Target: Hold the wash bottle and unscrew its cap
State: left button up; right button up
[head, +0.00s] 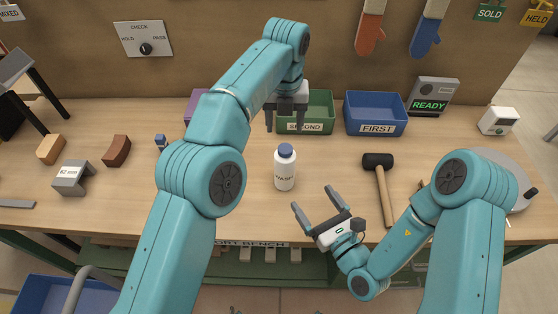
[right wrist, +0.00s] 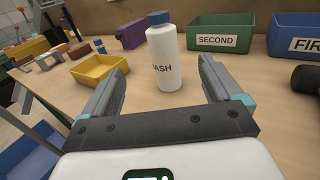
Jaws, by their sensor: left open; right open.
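The white wash bottle (head: 284,172) stands upright in the middle of the bench, and its blue cap (head: 285,150) is on it. The bottle also shows in the right wrist view (right wrist: 165,60), upright, beyond and between the open fingers. My left gripper (head: 284,128) is open and empty, pointing down just behind and above the cap, without visible contact. My right gripper (head: 314,202) is open and empty, in front of the bottle and slightly right, with its fingers pointing towards it; it also shows in the right wrist view (right wrist: 160,90).
A green SECOND bin (head: 320,104) and a blue FIRST bin (head: 376,104) stand at the back. A mallet (head: 384,190) lies right of the bottle. A yellow tray (right wrist: 98,74) lies left of the bottle in the right wrist view. Bench around the bottle is clear.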

aim_at(291, 165)
pick_arm(q)
jog(key=shift+s+d, duration=0.1)
jog(key=shift+d, duration=0.05)
pick_arm(e)
jog(key=x, duration=1.5)
jog(key=shift+w+f, duration=0.1)
jog(key=shift+w, duration=0.1)
pick_arm(q)
jog(key=shift+d, duration=0.1)
pick_arm(e)
jog(key=shift+w, duration=0.15)
grip_shut()
pick_arm(q)
jog(key=shift+f, duration=4.05)
